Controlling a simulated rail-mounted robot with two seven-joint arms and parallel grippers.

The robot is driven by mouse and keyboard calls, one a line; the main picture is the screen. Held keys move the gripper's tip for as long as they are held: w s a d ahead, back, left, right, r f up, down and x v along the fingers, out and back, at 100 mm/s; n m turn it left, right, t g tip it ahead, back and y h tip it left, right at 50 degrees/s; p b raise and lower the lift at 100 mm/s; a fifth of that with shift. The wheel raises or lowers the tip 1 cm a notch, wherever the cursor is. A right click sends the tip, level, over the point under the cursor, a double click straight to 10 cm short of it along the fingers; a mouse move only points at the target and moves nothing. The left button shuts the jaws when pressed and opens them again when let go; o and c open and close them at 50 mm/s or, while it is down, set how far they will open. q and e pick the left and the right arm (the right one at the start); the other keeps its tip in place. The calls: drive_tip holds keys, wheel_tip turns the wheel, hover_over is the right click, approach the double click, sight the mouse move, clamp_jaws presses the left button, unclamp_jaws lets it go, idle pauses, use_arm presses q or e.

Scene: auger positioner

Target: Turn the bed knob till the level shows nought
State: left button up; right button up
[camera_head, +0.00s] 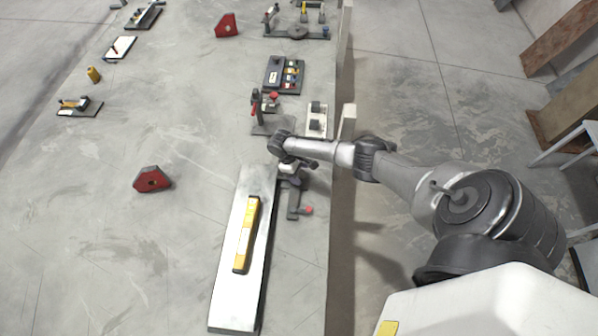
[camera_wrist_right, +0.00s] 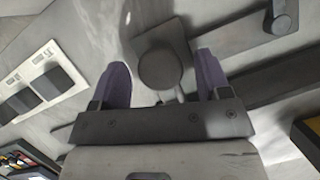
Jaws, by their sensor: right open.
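A yellow spirit level (camera_head: 246,236) lies lengthwise on a long pale bed plate (camera_head: 229,290) on the grey table. Its reading is too small to tell. My right gripper (camera_head: 291,168) is at the far right corner of the plate, seen from above and partly hidden by its own wrist. In the right wrist view, a round dark knob (camera_wrist_right: 160,69) on a square dark block lies between the two purple fingers of the open gripper. A gap shows on both sides, so the fingers appear not to touch it. My left gripper is not in view.
A dark bracket with a red-tipped lever (camera_head: 294,208) is just nearer than my right gripper. A red-handled clamp (camera_head: 258,108) and a white switch panel (camera_head: 316,120) stand beyond it. A red block (camera_head: 152,180) sits left; table between is clear.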

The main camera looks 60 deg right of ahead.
drive_tip(key=c, duration=0.9)
